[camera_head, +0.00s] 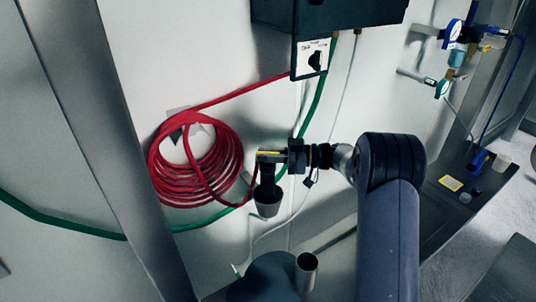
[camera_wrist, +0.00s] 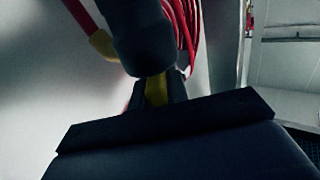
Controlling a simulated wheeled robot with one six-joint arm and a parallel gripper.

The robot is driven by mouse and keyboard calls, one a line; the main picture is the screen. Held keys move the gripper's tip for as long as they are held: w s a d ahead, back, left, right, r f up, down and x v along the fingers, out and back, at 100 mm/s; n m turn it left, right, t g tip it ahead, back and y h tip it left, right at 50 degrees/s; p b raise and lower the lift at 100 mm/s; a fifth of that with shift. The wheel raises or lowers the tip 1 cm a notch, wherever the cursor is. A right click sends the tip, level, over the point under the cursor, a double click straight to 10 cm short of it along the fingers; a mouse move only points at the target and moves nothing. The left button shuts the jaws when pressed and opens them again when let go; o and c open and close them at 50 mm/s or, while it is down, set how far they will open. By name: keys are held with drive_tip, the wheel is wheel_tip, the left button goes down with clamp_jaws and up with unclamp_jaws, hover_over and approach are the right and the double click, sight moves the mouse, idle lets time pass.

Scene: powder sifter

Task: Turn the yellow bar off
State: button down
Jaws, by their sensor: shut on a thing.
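The yellow bar (camera_head: 267,153) sits on top of a dark upright fitting (camera_head: 267,180) in front of the wall, beside the red hose coil. The bar lies roughly level in the head view. My gripper (camera_head: 279,157) reaches it from the right and is shut on it. In the wrist view, a short piece of the yellow bar (camera_wrist: 156,92) shows between my dark fingers. The rest of the bar is hidden by the fingers and by the dark fitting.
A red hose coil (camera_head: 190,165) hangs on the wall just left of the fitting. A green hose (camera_head: 308,115) runs behind. A dark box (camera_head: 325,14) with a switch plate (camera_head: 311,59) is above. A metal tube (camera_head: 306,270) stands below. Blue valves (camera_head: 453,30) are far right.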

drive_tip(key=shift+r, duration=0.1)
idle(0.8)
drive_tip(key=c, duration=1.4)
unclamp_jaws()
drive_tip(key=shift+d, duration=0.5)
drive_tip(key=d+b, duration=0.3)
drive_tip(key=d, duration=0.6)
drive_tip(key=shift+s+d, duration=0.1)
drive_tip(key=shift+d, duration=0.3)
drive_tip(key=shift+o, duration=0.2)
